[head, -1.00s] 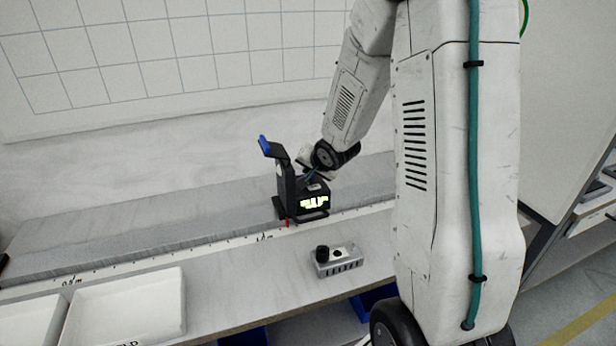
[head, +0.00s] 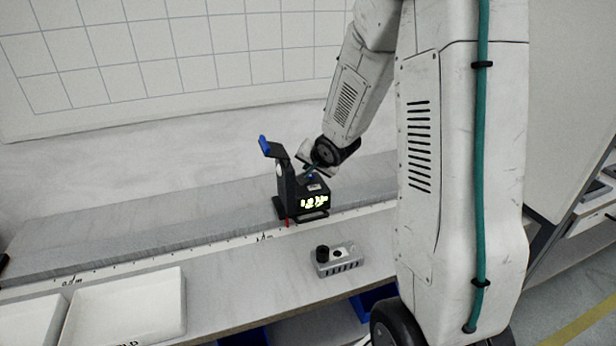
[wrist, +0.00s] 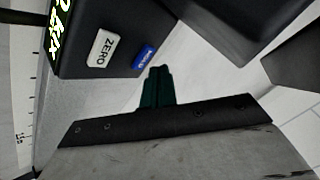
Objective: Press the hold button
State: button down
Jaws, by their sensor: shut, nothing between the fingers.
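A dark gauge (head: 289,195) with a lit yellow-green display (head: 314,202) and a blue-tipped lever (head: 264,145) stands on the grey bench ledge. In the wrist view its top face carries a white button marked ZERO (wrist: 103,47) and, beside it, a blue button (wrist: 145,56) whose label is too small to read surely. The blue button also shows as a small spot in the head view (head: 311,178). My gripper (head: 312,170) is shut and empty, just above the gauge. In the wrist view the gripper's dark green fingertips (wrist: 158,72) appear close to the blue button; contact is not clear.
A small grey block with a black knob (head: 338,261) lies on the front of the bench. White bins (head: 128,305) stand at the front left. A scale strip (head: 190,250) runs along the ledge.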

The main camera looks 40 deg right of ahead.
jog(key=shift+r, duration=2.5)
